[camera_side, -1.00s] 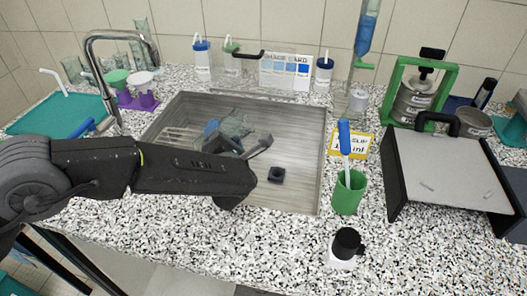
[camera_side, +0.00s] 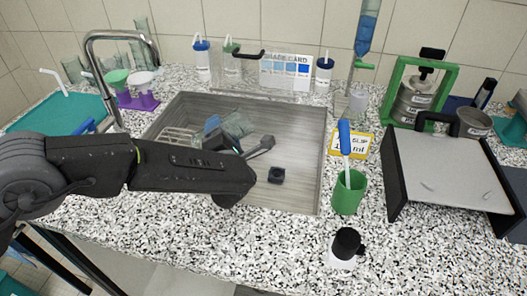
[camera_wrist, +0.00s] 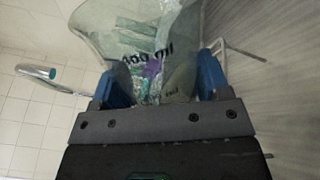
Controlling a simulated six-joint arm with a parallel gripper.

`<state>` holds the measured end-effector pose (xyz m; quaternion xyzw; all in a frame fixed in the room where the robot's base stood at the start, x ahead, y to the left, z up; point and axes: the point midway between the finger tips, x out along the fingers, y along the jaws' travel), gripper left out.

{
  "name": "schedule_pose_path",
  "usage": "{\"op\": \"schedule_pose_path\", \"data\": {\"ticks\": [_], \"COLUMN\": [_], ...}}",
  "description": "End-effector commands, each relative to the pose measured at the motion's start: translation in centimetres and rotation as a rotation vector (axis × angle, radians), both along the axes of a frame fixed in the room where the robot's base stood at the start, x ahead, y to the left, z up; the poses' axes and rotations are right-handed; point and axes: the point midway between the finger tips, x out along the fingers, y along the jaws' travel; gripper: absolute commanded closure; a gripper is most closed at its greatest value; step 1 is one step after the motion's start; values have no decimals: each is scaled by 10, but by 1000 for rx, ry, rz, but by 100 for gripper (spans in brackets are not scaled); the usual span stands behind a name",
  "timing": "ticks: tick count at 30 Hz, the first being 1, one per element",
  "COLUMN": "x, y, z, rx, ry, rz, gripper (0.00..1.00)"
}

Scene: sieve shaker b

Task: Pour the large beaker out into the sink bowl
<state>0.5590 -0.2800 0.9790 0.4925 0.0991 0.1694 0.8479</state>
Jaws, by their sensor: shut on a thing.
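The large clear beaker (camera_side: 238,124) is over the steel sink bowl (camera_side: 300,150) in the side view, tilted strongly towards its side. In the wrist view the beaker (camera_wrist: 135,45) fills the upper middle, with "400 ml" markings that look turned over. My gripper (camera_wrist: 163,82) is shut on it, with blue fingers on either side of the glass. In the side view my arm partly hides the gripper and beaker. I cannot tell whether any liquid is in the beaker or flowing out. The black drain piece (camera_side: 276,175) shows on the sink floor.
A tap (camera_side: 120,36) arches at the sink's left, and a wire rack (camera_side: 180,138) lies inside. A green cup (camera_side: 348,193) with a blue-handled tool stands right of the sink, beside a large grey tray (camera_side: 450,170). Bottles and a shade card (camera_side: 285,70) line the back.

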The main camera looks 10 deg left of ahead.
Motion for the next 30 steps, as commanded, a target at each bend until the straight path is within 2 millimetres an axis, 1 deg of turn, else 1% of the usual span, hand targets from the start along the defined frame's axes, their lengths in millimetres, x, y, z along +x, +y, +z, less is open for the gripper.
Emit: {"op": "schedule_pose_path", "data": {"ticks": [10,30], "x": [1,1], "y": [0,-1], "z": [5,2], "rx": [42,127], "ry": [16,51], "rz": [0,-1], "gripper": [65,65]}}
